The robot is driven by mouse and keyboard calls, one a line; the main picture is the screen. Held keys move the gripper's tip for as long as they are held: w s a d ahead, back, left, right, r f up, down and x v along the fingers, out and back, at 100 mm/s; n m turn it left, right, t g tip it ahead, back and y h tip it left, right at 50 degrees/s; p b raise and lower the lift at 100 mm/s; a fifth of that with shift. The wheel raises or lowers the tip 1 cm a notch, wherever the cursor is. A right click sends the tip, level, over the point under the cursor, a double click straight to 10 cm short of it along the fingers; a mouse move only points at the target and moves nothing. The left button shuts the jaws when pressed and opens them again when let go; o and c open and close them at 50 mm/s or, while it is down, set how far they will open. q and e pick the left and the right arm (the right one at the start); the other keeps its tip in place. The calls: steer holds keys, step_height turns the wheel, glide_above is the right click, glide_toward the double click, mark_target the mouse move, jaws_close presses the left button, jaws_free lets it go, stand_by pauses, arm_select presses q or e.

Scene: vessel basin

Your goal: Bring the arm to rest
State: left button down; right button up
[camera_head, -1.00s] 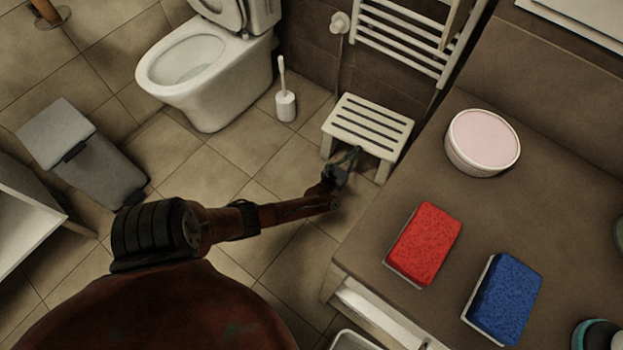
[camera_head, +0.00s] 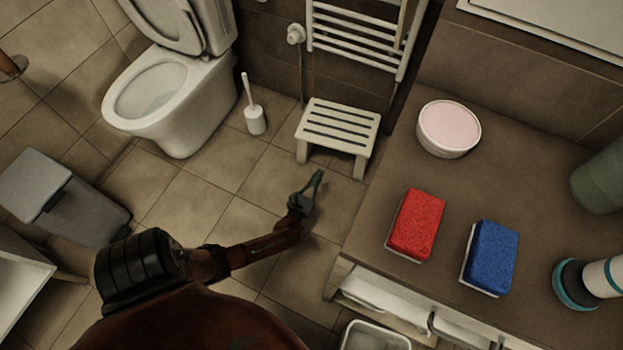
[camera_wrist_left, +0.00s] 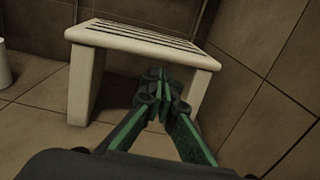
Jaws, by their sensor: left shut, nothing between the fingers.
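My left gripper (camera_head: 317,183) is shut and empty. In the head view it hangs over the tiled floor, in front of the white slatted stool (camera_head: 338,125) and left of the counter. In the left wrist view its green-edged fingers (camera_wrist_left: 160,90) meet at the tips, with the stool (camera_wrist_left: 140,40) behind them. The gripper appears apart from the stool, though the exact gap is hard to tell. My left arm (camera_head: 262,247) reaches in from the lower left. My right gripper is not in view.
The counter (camera_head: 370,215) at right holds a red sponge (camera_head: 416,225), a blue sponge (camera_head: 490,257) and a round pink-topped tub (camera_head: 449,128). A toilet (camera_head: 165,100), toilet brush (camera_head: 254,115) and grey bin (camera_head: 75,200) stand around the open floor. A towel radiator (camera_head: 365,30) hangs behind the stool.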

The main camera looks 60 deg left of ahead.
arm_select(q)
steer(key=shift+v, duration=0.8)
